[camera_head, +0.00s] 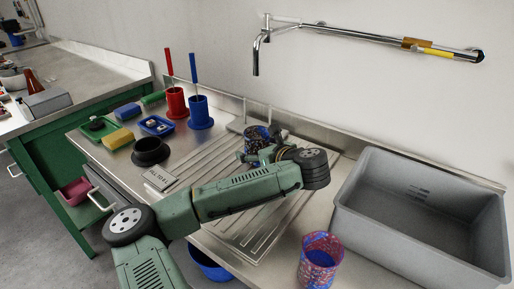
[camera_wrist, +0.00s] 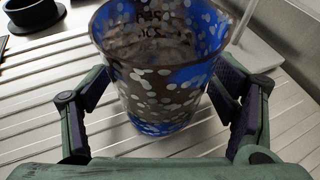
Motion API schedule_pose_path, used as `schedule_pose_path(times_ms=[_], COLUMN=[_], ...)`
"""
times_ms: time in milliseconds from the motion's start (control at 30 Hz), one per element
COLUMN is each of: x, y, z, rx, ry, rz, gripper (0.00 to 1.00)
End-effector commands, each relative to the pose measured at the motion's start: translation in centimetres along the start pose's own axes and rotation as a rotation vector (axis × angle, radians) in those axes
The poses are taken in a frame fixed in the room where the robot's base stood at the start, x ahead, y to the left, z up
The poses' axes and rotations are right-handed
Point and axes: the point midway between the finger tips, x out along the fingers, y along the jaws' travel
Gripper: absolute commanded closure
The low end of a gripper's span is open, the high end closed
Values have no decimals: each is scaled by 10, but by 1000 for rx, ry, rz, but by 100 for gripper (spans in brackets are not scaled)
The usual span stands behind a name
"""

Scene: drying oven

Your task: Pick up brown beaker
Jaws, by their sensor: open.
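The brown beaker (camera_wrist: 165,65), speckled brown, blue and white, stands upright on the ribbed metal drainboard (camera_wrist: 40,130). In the head view the beaker (camera_head: 256,134) is partly hidden behind my arm. My gripper (camera_wrist: 168,88) is open, with one finger on each side of the beaker. In the wrist view there seems to be a small space between the left finger and the beaker wall; the right finger is very near it, and I cannot tell if it touches. My gripper (camera_head: 262,154) also shows in the head view, low over the drainboard.
A red-and-blue speckled beaker (camera_head: 320,262) stands at the front, beside the grey sink basin (camera_head: 420,215). A black round dish (camera_head: 150,152), a blue holder (camera_head: 200,112) and a red holder (camera_head: 176,103) stand to the left. A tap (camera_head: 257,55) hangs above from the wall.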

Motion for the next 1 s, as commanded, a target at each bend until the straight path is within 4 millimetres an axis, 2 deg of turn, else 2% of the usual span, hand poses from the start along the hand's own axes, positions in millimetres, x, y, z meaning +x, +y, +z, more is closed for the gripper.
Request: schedule_pose_path(times_ms=[67, 167, 1000], x=[0, 0, -1], y=[0, 0, 0], z=[0, 0, 1], rx=[0, 0, -1], ry=[0, 0, -2], rz=[0, -1, -1], gripper=[21, 27, 83])
